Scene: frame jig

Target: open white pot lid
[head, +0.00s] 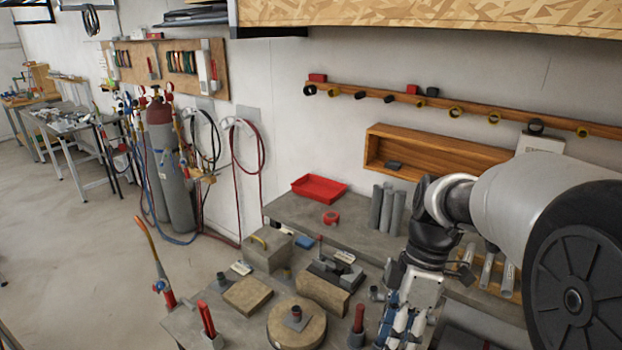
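I cannot make out a white pot or its lid in the head view. A round brown disc (282,335) with a small dark square piece (296,316) on top lies at the front of the workbench. A grey box (268,256) with a yellow handle on top stands behind it to the left. My arm comes in from the right, and my gripper (398,328) points down over the bench at the bottom edge, to the right of the disc. Its fingertips are not clear, so its opening and anything in it cannot be told.
A red upright tool (358,320) stands close to the left of my gripper. Tan blocks (323,294) crowd the bench. Farther back are a red tray (319,188) and grey cylinders (387,210). Gas bottles (172,170) stand at left; floor there is free.

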